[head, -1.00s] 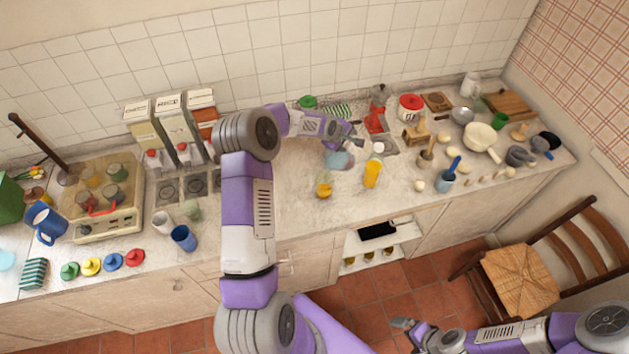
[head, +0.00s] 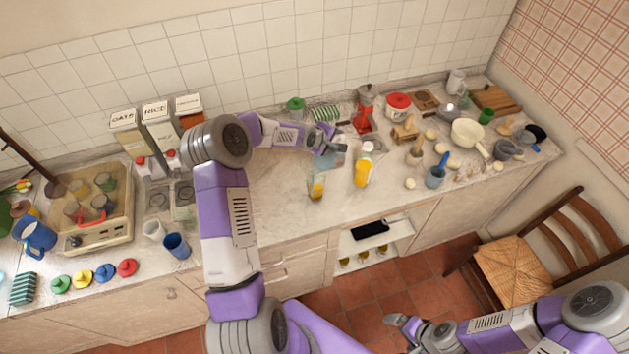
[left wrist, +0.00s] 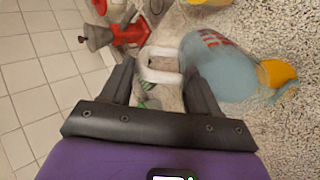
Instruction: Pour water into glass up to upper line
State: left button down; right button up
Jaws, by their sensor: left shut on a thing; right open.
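A light-blue translucent jug (head: 326,160) is in the middle of the counter, at my left gripper (head: 340,141). In the left wrist view the jug (left wrist: 222,72) shows red marks, and its pale handle (left wrist: 160,62) lies between the fingers of the left gripper (left wrist: 160,85), which is shut on it. I cannot tell if the jug touches the counter. A small glass with orange-yellow in its lower part (head: 316,188) stands just in front of the jug. Its lines and any water are too small to tell. My right gripper (head: 396,321) is open and empty, low over the floor.
A yellow-orange bottle with a white cap (head: 362,170) stands right of the glass. Behind are a red coffee maker (head: 363,120) and a red-lidded tub (head: 398,105). White and blue cups (head: 176,245) stand left. The counter in front of the glass (head: 290,215) is clear.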

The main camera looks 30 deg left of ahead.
pick_arm(q)
jog(key=shift+s+a+t+b, duration=0.1)
jog(key=shift+s+t+b, duration=0.6)
jog(key=shift+t+b, duration=0.3)
dwell(3.8)
jog(key=shift+s+f+b, duration=0.1)
jog(key=shift+b, duration=0.25)
